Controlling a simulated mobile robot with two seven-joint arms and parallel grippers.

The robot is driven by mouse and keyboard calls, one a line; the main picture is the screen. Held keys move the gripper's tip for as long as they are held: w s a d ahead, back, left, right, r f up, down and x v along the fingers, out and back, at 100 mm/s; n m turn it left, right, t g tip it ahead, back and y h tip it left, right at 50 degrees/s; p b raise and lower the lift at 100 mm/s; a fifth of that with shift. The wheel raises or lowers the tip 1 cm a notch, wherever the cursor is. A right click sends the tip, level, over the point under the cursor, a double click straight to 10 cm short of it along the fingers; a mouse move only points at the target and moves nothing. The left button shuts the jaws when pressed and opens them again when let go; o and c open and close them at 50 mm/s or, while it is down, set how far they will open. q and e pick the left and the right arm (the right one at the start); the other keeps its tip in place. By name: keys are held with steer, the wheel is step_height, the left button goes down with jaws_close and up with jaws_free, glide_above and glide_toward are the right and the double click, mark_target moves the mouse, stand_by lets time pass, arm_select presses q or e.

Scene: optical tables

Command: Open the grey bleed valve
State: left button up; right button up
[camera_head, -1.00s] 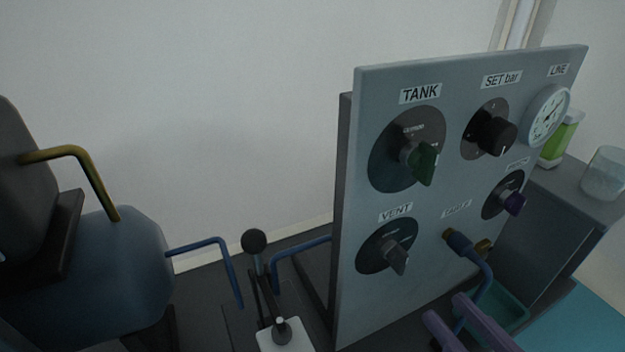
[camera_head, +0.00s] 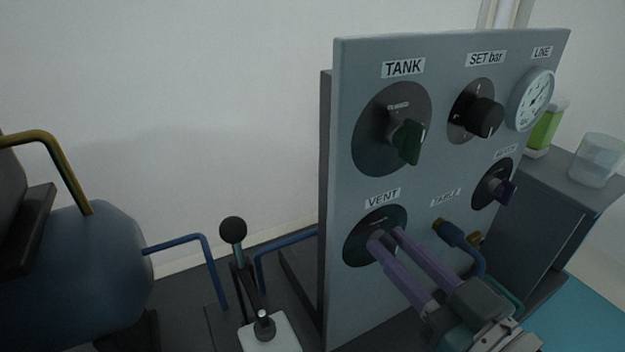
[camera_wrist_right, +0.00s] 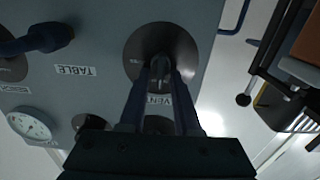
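The grey bleed valve is the grey knob under the VENT label (camera_head: 382,197), on its round dark plate (camera_head: 361,249) at the panel's lower left. My right gripper (camera_head: 387,236) reaches it from the lower right, with its two purple fingers on either side of the knob. In the right wrist view the dark knob (camera_wrist_right: 160,65) lies between the fingertips (camera_wrist_right: 161,78). The fingers hide part of the knob, and I cannot tell whether they press on it. My left gripper is not in view.
The grey panel (camera_head: 343,120) also carries a green TANK knob (camera_head: 408,141), a black SET bar knob (camera_head: 486,117), a purple knob (camera_head: 502,190) and a gauge (camera_head: 531,100). A blue hose fitting (camera_head: 452,235) is close to the right of my fingers. A black-ball lever (camera_head: 232,230) stands left.

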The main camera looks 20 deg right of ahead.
jaws_close()
steer(key=shift+m, duration=0.3)
stand_by(0.3)
steer(key=m, duration=0.2)
steer(key=m+p, duration=0.1)
steer(key=m, duration=0.4)
steer(key=shift+d+f+p, duration=0.15)
steer(key=shift+d+p, duration=0.2)
steer(key=m, duration=0.6)
steer(key=m+b, duration=0.1)
steer(key=m, duration=0.3)
steer(key=shift+d+f, duration=0.2)
steer(key=shift+f, duration=0.2)
steer(key=shift+m, duration=0.3)
steer(key=shift+o, duration=1)
jaws_free()
